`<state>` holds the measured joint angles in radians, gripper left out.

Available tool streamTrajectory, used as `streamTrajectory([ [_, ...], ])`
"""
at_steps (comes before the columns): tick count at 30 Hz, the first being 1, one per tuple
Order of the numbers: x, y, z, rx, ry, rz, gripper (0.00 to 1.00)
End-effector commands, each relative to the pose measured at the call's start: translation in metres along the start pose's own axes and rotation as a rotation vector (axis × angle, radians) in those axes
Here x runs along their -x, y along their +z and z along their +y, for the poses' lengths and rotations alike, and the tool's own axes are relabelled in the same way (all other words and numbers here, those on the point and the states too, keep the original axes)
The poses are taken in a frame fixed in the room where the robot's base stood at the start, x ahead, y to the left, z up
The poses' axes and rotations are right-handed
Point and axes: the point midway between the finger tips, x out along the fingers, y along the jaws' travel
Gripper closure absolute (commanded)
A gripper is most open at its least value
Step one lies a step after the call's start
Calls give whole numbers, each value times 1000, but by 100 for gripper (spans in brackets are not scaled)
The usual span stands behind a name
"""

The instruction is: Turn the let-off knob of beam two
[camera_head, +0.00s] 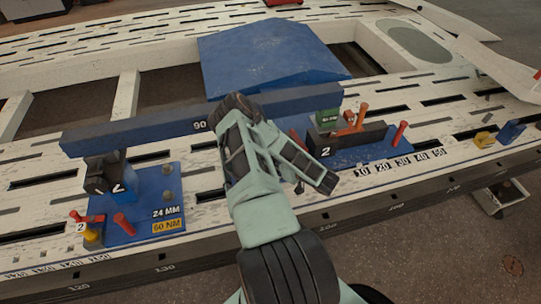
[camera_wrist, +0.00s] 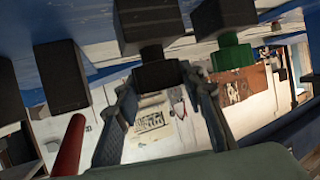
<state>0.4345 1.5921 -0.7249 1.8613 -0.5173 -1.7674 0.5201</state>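The blue beam (camera_head: 170,128), marked 90, rests across two blue plates. The right plate (camera_head: 365,153) carries a dark block (camera_head: 345,137) marked 2, a green block (camera_head: 327,117) and orange-red levers (camera_head: 361,116). My gripper (camera_head: 322,180) hangs in front of the beam, by the left side of the right plate. In the wrist view its two fingers (camera_wrist: 160,92) stand apart, with a dark square-ended knob or block (camera_wrist: 157,75) between or just beyond their tips. I cannot tell if they touch it. Which part is the let-off knob is unclear.
The left plate (camera_head: 148,195) carries a dark clamp marked 2, a red peg (camera_head: 123,223) and a yellow knob (camera_head: 91,238). A slotted white bench (camera_head: 40,200) surrounds them. A blue wedge-shaped block (camera_head: 265,65) lies behind the beam. A red peg (camera_wrist: 70,145) stands left of my fingers.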

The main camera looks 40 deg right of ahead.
Motion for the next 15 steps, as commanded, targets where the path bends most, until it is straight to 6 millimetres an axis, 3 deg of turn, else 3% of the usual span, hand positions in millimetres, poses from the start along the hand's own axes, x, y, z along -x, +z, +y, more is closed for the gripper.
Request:
streamTrajectory([
  [5,-1,-1,0,1,-1,3,45],
  [15,4,0,1,-1,2,0,45],
])
